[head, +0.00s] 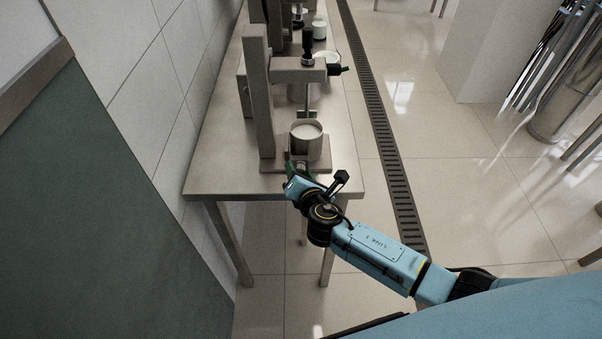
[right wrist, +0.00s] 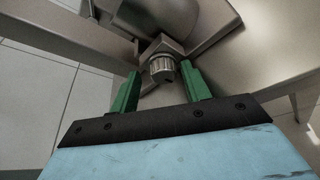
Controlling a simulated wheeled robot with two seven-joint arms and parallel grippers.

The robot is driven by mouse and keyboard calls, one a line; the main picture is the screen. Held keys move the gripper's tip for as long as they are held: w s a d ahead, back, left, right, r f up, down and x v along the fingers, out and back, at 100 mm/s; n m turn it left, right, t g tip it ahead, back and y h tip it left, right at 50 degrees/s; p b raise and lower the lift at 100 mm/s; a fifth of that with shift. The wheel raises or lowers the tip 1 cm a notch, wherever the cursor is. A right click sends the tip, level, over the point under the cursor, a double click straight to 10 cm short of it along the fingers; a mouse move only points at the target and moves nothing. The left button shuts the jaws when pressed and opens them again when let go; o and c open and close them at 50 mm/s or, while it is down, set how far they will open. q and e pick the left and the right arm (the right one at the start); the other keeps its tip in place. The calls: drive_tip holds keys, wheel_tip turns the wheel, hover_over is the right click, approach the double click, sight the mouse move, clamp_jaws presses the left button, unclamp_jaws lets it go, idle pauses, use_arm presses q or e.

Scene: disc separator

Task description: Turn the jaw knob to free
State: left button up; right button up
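The jaw knob (right wrist: 162,68) is a small ribbed metal knob on the front of the steel separator (head: 261,95), at the base below the cup. My right gripper (right wrist: 161,72) has its two green fingers apart, one on either side of the knob, with a visible gap on each side. In the head view the right gripper (head: 296,170) reaches the front of the separator's base, and my wrist hides most of the knob there. Whether the fingertips reach fully past the knob, I cannot tell. My left gripper is not in view.
The separator stands on a long steel table (head: 217,165) along the tiled wall. A metal cup (head: 306,140) with pale contents sits on its base plate. More equipment and a white dish (head: 329,57) stand farther back. Open floor with a drain grate (head: 385,140) lies right.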

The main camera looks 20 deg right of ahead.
drive_tip(key=shift+s+d+f, duration=0.1)
drive_tip(key=shift+d+f, duration=0.15)
drive_tip(key=n+h+p, duration=0.1)
drive_tip(key=n+g+p, duration=0.1)
drive_tip(key=p, duration=0.1)
drive_tip(key=shift+a+r+h, duration=0.1)
drive_tip(key=shift+r+h, duration=0.2)
drive_tip(key=shift+h, duration=0.1)
drive_tip(key=shift+n+h+p, duration=0.3)
drive_tip(key=shift+n+p, duration=0.1)
drive_tip(key=shift+n, duration=0.2)
drive_tip(key=shift+a+f+n+g+h, duration=0.15)
drive_tip(key=shift+n+g+h, duration=0.3)
drive_tip(key=shift+n, duration=0.45)
drive_tip(key=p+v, duration=0.2)
drive_tip(key=v, duration=1.1)
drive_tip(key=s+d+f+m+g+b, duration=0.1)
drive_tip(key=s+f+m, duration=0.3)
drive_tip(key=f, duration=0.5)
drive_tip(key=s+d+f+m+g+y+b, duration=0.1)
drive_tip(key=s+d+f+m+g, duration=0.2)
drive_tip(key=f, duration=0.5)
drive_tip(key=s+d+f+m+g+b, duration=0.1)
drive_tip(key=s+d+f+m+g, duration=0.2)
drive_tip(key=f, duration=0.6)
drive_tip(key=shift+s+f+m, duration=0.35)
drive_tip(key=shift+s+m, duration=0.55)
drive_tip(key=shift+s, duration=0.1)
drive_tip(key=shift+d+y, duration=0.1)
drive_tip(key=shift+y, duration=0.15)
